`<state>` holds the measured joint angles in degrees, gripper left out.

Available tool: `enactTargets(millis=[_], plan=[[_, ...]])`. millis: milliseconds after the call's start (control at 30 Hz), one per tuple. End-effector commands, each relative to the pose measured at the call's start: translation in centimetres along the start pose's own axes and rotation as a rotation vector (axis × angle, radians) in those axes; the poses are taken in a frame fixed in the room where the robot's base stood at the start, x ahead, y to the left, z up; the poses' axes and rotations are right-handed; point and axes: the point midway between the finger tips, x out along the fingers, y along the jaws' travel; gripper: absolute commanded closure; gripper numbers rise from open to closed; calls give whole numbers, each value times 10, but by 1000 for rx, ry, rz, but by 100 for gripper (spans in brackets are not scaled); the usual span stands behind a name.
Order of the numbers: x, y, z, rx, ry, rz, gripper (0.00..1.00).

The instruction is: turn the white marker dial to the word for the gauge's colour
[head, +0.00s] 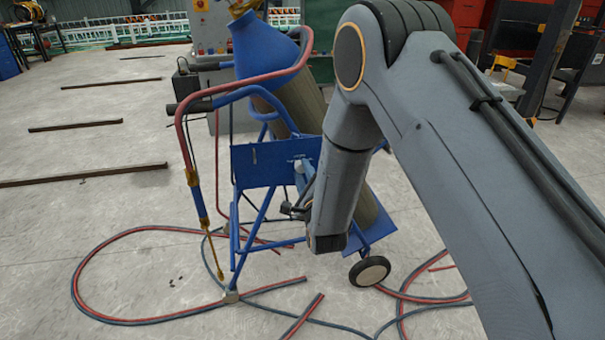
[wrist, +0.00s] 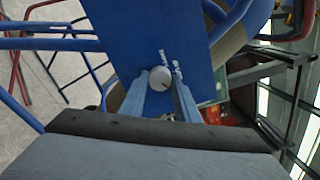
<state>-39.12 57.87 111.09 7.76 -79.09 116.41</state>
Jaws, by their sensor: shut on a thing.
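The white marker dial (wrist: 160,77) sits on a blue plate (wrist: 140,30) in the wrist view. Its face carries a small dark mark toward its lower right. White lettering (wrist: 177,70) stands sideways on the plate beside the dial, too small to read. My gripper (wrist: 160,88) has its two grey-blue fingers on either side of the dial, shut on it. In the head view, the blue plate (head: 258,165) is on the front of a cylinder cart, and my arm hides part of it. I cannot make out a gauge or its colour in either view.
The blue cart (head: 240,230) carries a tilted cylinder (head: 300,105) with a blue cone top. Red and dark hoses (head: 150,322) loop over the floor around its base. A torch (head: 200,205) hangs at its left. Bars lie on open floor further left.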

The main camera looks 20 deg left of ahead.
Motion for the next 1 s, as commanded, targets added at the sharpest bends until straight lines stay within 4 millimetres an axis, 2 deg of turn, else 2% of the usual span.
enactTargets(millis=[633,667,767,1000], plan=[[-1,2,0,53,1,3,94],[-1,2,0,53,1,3,70],[0,1,0,53,1,3,53],[0,0,0,52,1,1,53]])
